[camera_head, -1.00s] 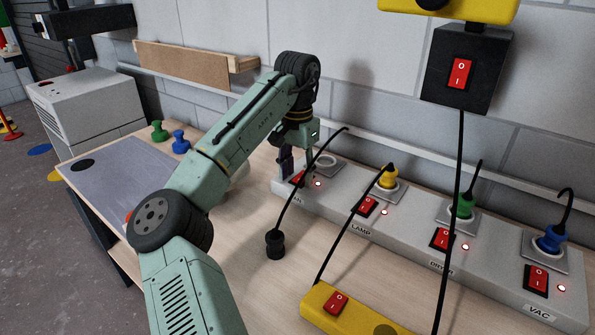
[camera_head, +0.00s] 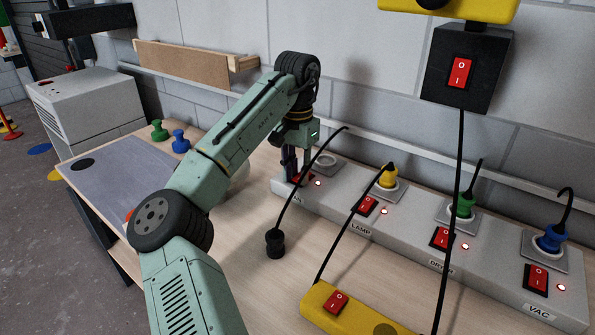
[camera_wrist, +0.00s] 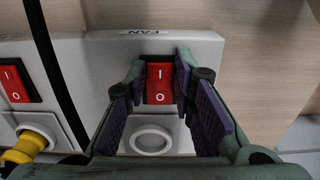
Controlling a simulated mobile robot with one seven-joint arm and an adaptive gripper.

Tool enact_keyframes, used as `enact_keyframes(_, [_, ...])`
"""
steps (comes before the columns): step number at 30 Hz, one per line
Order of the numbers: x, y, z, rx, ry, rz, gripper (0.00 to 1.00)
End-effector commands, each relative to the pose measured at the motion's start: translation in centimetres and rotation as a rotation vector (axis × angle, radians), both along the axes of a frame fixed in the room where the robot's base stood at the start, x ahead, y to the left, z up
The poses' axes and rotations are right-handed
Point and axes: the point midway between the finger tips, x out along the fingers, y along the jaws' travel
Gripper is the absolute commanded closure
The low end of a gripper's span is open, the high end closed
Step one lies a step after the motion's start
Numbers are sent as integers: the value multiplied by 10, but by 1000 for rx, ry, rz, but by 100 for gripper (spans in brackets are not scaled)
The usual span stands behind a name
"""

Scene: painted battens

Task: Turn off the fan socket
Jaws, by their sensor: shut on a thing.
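The FAN socket is at the far left end of the grey power strip (camera_head: 410,220). Its red rocker switch (camera_wrist: 160,84) shows between my fingers in the wrist view, below the FAN label (camera_wrist: 146,32). My gripper (camera_wrist: 159,68) is shut on this switch, one fingertip at each side. In the head view, my gripper (camera_head: 296,170) is down on the strip's left end and hides much of the switch. The small light (camera_head: 318,183) beside it is lit. The round FAN outlet (camera_wrist: 151,140) has no plug in it.
The lamp switch (camera_head: 367,205) and yellow plug (camera_head: 389,177) are just right, then green and blue plugs. A black plug (camera_head: 275,243) with a cord stands on the table before the strip. A black cord (camera_wrist: 55,70) passes left of my fingers.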

Motion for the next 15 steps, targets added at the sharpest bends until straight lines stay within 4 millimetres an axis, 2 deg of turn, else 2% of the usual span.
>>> enact_keyframes(5, [1,-2,0,19,22,-3,100])
enact_keyframes(15, [5,-6,1,131,179,-6,100])
